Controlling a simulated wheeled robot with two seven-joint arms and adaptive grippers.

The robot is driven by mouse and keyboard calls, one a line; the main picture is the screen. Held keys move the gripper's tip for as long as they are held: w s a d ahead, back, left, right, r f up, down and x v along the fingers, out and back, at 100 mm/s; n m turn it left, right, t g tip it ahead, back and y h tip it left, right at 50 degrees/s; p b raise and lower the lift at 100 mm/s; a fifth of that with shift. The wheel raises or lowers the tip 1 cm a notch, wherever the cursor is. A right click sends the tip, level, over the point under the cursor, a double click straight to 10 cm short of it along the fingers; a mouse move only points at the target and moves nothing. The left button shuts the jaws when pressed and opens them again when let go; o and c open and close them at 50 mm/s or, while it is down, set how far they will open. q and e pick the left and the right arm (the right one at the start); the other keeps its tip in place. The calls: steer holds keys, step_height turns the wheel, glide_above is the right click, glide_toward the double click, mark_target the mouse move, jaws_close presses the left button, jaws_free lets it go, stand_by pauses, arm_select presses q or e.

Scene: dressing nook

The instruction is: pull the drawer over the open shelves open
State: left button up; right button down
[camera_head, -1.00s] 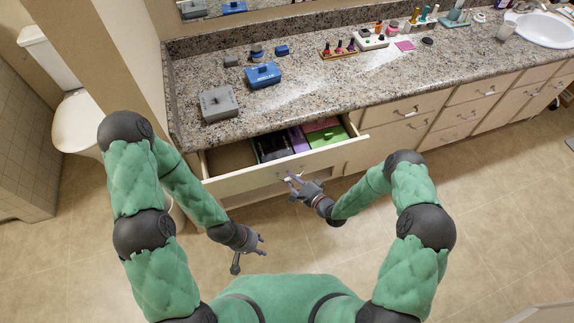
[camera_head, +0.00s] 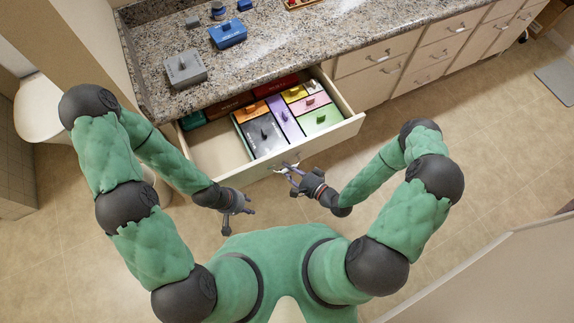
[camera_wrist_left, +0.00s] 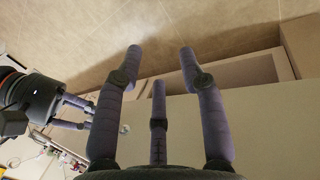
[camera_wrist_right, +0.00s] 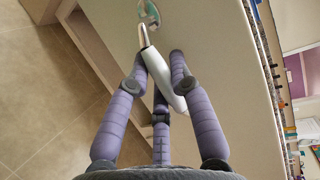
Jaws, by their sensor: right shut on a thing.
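The drawer (camera_head: 338,132) stands well out from the counter cabinet, its inside showing in the head view. Its pale handle (camera_wrist_right: 180,95) runs between my right fingers in the right wrist view. My right gripper (camera_head: 290,172) is shut on that handle, at the middle of the drawer front. My left gripper (camera_head: 243,212) hangs empty before the left part of the drawer front, fingers spread. In the left wrist view my left gripper (camera_wrist_left: 158,60) is open with nothing between the fingers. The open shelves are not visible in the head view.
The drawer holds an organizer with several colored compartments; its left part is bare. On the granite counter (camera_head: 280,50) stand a grey box (camera_head: 185,70) and a blue box (camera_head: 228,35). A toilet (camera_head: 40,110) is at left. The floor (camera_head: 480,150) at right is clear.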

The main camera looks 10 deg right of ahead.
steer(key=c, duration=1.3)
jaws_free()
steer(key=shift+c, duration=0.2)
steer(key=shift+d, duration=0.1)
steer(key=v, duration=1.2)
steer(key=w+a+f+n+g+h, duration=0.25)
steer(key=f+n+g+h, duration=0.2)
steer(key=g, duration=0.25)
steer(key=s+a+n+g, duration=0.1)
steer(key=s+r+n+g+h, duration=0.1)
steer(key=s+g, duration=0.1)
steer(key=s+a+n+g+h, duration=0.1)
steer(key=s, duration=0.1)
steer(key=shift+a+r+n+g, duration=0.3)
steer(key=shift+a+r+n, duration=0.05)
